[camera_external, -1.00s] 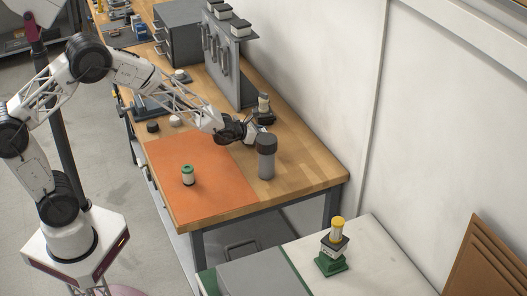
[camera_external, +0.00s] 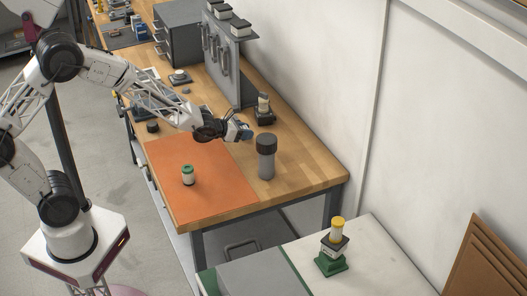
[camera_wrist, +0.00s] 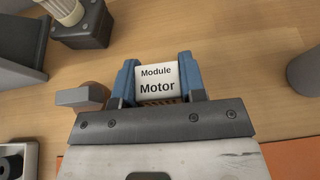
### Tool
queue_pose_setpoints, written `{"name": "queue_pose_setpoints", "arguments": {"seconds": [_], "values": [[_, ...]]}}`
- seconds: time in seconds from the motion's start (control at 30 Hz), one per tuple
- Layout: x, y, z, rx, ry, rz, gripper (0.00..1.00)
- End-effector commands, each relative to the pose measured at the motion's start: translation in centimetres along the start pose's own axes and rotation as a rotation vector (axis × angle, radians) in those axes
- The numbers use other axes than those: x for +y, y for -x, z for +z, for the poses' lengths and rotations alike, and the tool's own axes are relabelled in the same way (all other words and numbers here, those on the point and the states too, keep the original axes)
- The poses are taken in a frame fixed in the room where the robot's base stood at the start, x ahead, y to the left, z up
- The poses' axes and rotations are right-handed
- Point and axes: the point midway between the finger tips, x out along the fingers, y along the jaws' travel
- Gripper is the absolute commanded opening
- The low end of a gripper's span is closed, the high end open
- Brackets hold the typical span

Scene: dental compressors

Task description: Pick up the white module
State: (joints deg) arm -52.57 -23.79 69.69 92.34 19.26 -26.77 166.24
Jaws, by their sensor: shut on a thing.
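The white module (camera_wrist: 157,77) shows in the wrist view as a pale block with the printed words "Module Motor". My gripper (camera_wrist: 156,84) is shut on it, with one blue finger on each side. The module's lower part is hidden by the gripper body. In the external view my gripper (camera_external: 246,132) is over the wooden bench, behind the orange mat and to the left of the grey cylinder. The module is too small to make out clearly there.
A grey cylinder with a dark cap (camera_external: 266,158) stands near the orange mat (camera_external: 205,200). A black holder with a pale part (camera_external: 264,113) stands behind my gripper. A green-topped jar (camera_external: 188,176) is on the mat. A grey panel (camera_external: 232,70) rises at the back.

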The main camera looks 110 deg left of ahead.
Motion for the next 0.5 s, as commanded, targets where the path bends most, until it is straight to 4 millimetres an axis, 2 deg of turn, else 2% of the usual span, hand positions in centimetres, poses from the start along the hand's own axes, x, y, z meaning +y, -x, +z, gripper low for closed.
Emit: {"name": "queue_pose_setpoints", "arguments": {"seconds": [0.3,0.5], "values": [[-0.5,4.3,-1.2,-0.002,0.000,0.000,0.14],[-0.7,6.2,-1.8,-0.001,0.000,0.000,0.14]]}}
